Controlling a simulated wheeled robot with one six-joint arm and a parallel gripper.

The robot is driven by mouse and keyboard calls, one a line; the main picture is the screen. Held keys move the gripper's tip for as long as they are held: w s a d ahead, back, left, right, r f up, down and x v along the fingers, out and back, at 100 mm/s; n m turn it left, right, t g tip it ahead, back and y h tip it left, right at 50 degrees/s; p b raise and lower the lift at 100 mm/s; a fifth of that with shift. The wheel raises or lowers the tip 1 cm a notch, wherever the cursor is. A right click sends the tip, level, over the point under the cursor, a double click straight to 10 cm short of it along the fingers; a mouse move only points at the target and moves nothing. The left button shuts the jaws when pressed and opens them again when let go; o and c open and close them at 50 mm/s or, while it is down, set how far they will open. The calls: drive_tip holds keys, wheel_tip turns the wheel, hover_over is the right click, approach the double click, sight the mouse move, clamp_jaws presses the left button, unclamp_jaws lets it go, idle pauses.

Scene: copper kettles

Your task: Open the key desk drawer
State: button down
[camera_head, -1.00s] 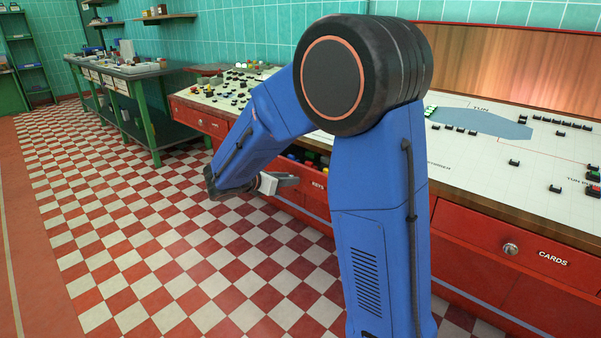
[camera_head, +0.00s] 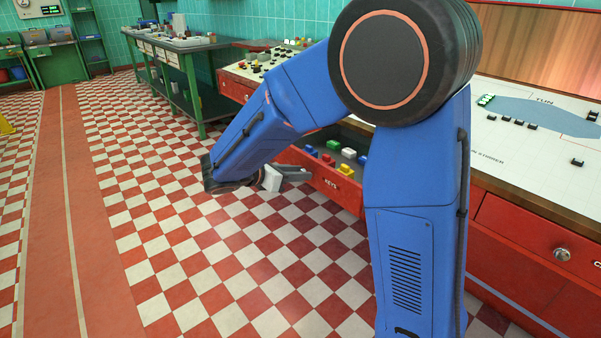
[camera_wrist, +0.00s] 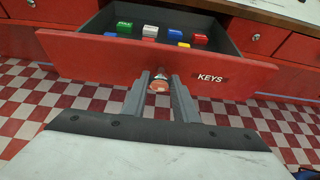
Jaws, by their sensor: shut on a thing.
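The key desk drawer (camera_wrist: 110,55) has a red front labelled KEYS and stands pulled out of the desk, its grey inside showing. Several coloured blocks in red, blue, green, yellow and white lie in it. In the wrist view my gripper (camera_wrist: 160,84) is shut on the drawer's round knob (camera_wrist: 158,86), with one finger on each side. In the head view the drawer (camera_head: 325,178) is partly hidden by my blue arm, and my gripper (camera_head: 297,172) shows at its front; the knob cannot be made out there.
The red desk (camera_head: 520,275) runs along the right, with a shut drawer whose knob (camera_head: 562,254) sticks out. Green workbenches (camera_head: 180,75) stand at the back left. The checkered floor (camera_head: 190,230) left of my arm is clear.

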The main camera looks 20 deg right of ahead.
drive_tip(key=c, duration=1.4)
unclamp_jaws()
drive_tip(key=shift+c, duration=0.2)
drive_tip(key=v, duration=1.7)
drive_tip(key=shift+a, duration=0.2)
drive_tip(key=s+d+f+m+g+y, duration=0.1)
drive_tip(key=s+d+m+g+y, duration=0.1)
drive_tip(key=s+d+m, duration=0.4)
drive_tip(key=s+d+f+m+g+y, duration=0.1)
drive_tip(key=s+d+y, duration=0.25)
drive_tip(key=d, duration=0.55)
drive_tip(key=s+d+f+m+t+y, duration=0.1)
drive_tip(key=s+d+f+m+y, duration=0.1)
drive_tip(key=s+m, duration=0.5)
drive_tip(key=s+d+f+m+t+y, duration=0.2)
drive_tip(key=s+m+y, duration=0.3)
drive_tip(key=s+m, duration=0.3)
drive_tip(key=shift+s, duration=0.85)
